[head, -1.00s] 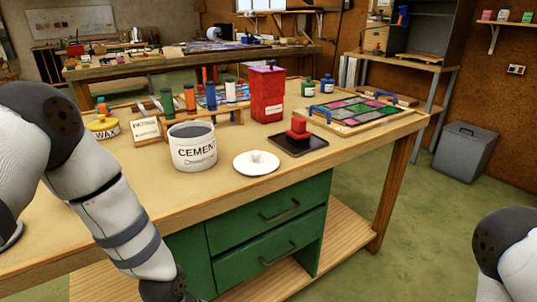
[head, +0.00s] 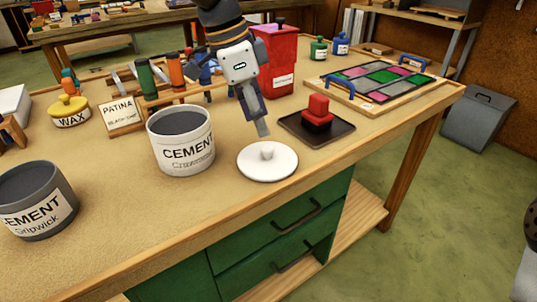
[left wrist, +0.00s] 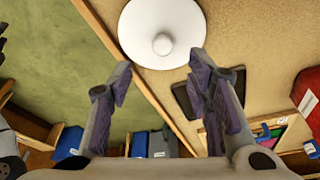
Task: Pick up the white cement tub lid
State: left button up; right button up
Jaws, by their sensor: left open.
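The white cement tub lid (head: 256,165) lies flat on the workbench with its round knob up, between the white cement tub and a black tray. My left gripper (head: 262,128) is open and empty, fingers pointing down, just behind and above the lid. In the left wrist view the lid (left wrist: 140,30) is at the top, and its knob is roughly in line with the gap between the two spread fingers (left wrist: 161,63). The white cement tub (head: 182,155) stands open to the left. My right gripper is not in view.
A grey cement tub (head: 60,210) stands at the front left. The black tray (head: 335,138) with a red block (head: 318,112) is right of the lid. A red bin (head: 280,65) stands behind my gripper. The bench in front of the lid is clear.

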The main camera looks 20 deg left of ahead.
aim_at(267, 147)
pick_arm(q)
jog(key=x, duration=0.7)
jog(key=shift+a, duration=0.1)
grip_shut()
